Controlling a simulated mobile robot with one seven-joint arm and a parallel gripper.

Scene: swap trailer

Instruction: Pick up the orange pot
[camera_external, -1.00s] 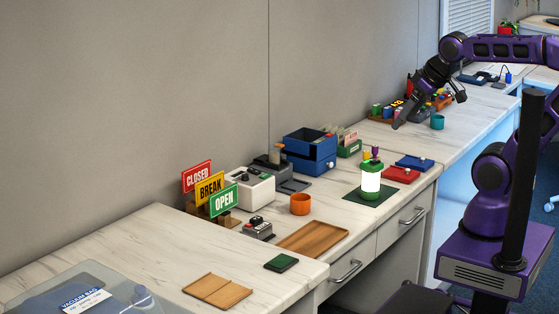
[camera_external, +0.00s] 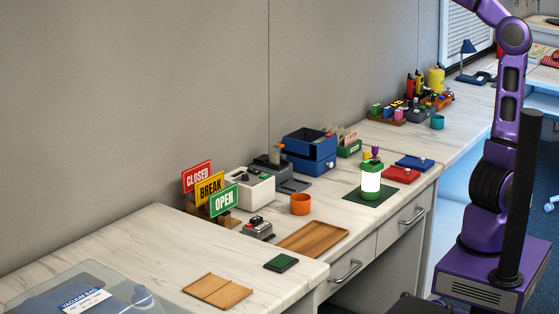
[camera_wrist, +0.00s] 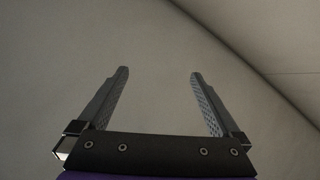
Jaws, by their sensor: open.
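The orange pot (camera_external: 300,204) is a small open cylinder standing upright on the white marbled counter, in the middle of the external view. My gripper (camera_wrist: 160,80) shows in the wrist view with its two fingers wide apart and nothing between them. Behind the fingers is only a plain grey-beige wall or ceiling surface with a dark seam. In the external view my gripper is out of frame above the top edge. The pot is not in the wrist view.
A blue box (camera_external: 309,152) stands behind. A teal cup (camera_external: 437,122) is farther back.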

